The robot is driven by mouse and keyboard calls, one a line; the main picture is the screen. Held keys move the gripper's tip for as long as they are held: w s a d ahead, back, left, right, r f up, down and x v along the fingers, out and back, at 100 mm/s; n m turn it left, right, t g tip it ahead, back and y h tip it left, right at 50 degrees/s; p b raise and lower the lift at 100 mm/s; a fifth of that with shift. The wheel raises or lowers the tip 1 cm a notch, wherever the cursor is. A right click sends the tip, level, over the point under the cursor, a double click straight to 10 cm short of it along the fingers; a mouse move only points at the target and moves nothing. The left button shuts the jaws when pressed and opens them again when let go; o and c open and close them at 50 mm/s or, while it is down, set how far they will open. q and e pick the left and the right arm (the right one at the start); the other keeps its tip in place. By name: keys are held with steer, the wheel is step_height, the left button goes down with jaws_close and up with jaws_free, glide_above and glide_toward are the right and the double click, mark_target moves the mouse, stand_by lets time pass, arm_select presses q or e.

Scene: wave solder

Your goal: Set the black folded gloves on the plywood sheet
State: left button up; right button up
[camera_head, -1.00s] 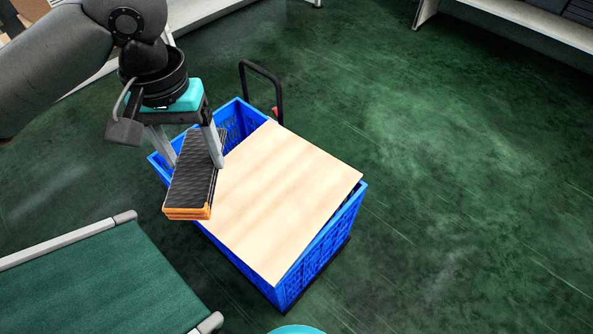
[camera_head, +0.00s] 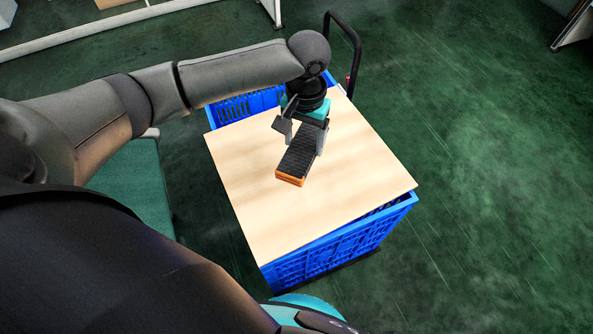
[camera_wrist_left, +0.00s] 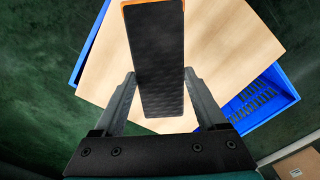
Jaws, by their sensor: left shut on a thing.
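The black folded gloves (camera_head: 296,161) form a flat dark block with an orange edge. They are between the fingers of my left gripper (camera_head: 305,142), which is shut on them. They are over the middle of the plywood sheet (camera_head: 260,200); I cannot tell whether they touch it. In the left wrist view the gloves (camera_wrist_left: 157,60) run lengthwise between the two fingers of the gripper (camera_wrist_left: 160,85), with the plywood sheet (camera_wrist_left: 225,45) behind them. My right gripper is not in view.
The sheet lies on a blue crate (camera_head: 340,248), slightly askew, leaving gaps at its edges. A black cart handle (camera_head: 355,50) rises behind the crate. A green-topped surface (camera_head: 135,185) stands at the left, partly behind my arm. Green floor is clear at the right.

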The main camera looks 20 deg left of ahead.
arm_select(q)
step_height(320, 180, down, 9)
steer(key=a+b, duration=0.1)
steer(key=b, duration=0.1)
steer(key=shift+a, duration=0.35)
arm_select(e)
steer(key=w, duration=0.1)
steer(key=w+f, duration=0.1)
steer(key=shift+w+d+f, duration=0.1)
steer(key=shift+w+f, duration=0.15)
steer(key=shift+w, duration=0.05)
arm_select(q)
steer(key=shift+s, duration=0.1)
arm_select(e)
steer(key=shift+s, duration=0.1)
arm_select(q)
step_height(320, 180, down, 4)
steer(key=shift+f, duration=0.25)
steer(key=shift+f+b, duration=0.55)
steer(key=shift+f, duration=0.3)
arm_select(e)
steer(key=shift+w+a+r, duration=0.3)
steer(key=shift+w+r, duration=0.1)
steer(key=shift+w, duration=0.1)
arm_select(q)
steer(key=shift+f, duration=0.45)
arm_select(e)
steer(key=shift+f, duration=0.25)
